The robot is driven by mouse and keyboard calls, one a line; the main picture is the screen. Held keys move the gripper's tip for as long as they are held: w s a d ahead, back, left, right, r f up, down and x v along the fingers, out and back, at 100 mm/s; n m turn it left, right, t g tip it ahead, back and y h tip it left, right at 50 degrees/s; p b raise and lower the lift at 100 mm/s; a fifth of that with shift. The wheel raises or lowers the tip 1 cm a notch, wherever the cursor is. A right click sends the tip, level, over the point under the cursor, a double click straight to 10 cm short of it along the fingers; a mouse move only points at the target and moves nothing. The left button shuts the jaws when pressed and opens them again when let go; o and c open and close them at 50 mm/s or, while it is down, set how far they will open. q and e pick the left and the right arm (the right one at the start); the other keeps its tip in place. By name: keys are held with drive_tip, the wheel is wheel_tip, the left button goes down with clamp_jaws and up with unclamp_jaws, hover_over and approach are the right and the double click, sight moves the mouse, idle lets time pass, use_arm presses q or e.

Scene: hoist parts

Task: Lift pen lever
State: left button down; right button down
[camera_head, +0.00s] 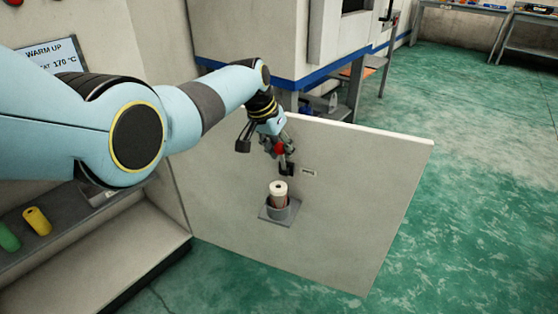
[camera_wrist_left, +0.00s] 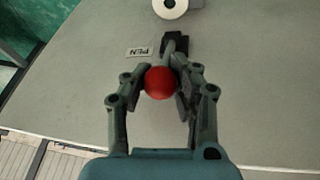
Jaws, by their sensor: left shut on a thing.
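The pen lever has a red ball knob (camera_head: 280,148) and a dark base (camera_head: 287,169) on the upright pale panel (camera_head: 350,220). In the left wrist view the red knob (camera_wrist_left: 160,82) sits between the two fingers, with the dark lever base (camera_wrist_left: 175,42) just beyond it. My left gripper (camera_head: 283,152) is shut on the red knob; it also shows in the left wrist view (camera_wrist_left: 160,88). A small label plate (camera_head: 309,173) is beside the lever base and reads upside down in the left wrist view (camera_wrist_left: 139,51). My right gripper is not in view.
A grey holder (camera_head: 280,212) on the panel below the lever carries a white-topped cylinder (camera_head: 279,190). Yellow (camera_head: 36,221) and green (camera_head: 8,237) rolls lie on a shelf at the left. A large machine (camera_head: 260,30) stands behind. Green floor is open to the right.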

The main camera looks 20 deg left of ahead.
use_arm(q)
drive_tip(key=shift+w+r+g+b, duration=0.2)
drive_tip(key=shift+w+g+b, duration=0.3)
drive_tip(key=shift+w+b, duration=0.3)
drive_tip(key=shift+r+g+b, duration=0.15)
drive_tip(key=shift+g+b, duration=0.15)
drive_tip(key=shift+w+r, duration=0.1)
drive_tip(key=c, duration=1.3)
unclamp_jaws()
drive_tip(key=o, duration=0.3)
drive_tip(key=shift+o, duration=0.2)
drive_tip(key=v, duration=1.1)
drive_tip(key=shift+s+r, duration=0.2)
drive_tip(key=shift+r, duration=0.15)
drive_tip(key=shift+c, duration=0.2)
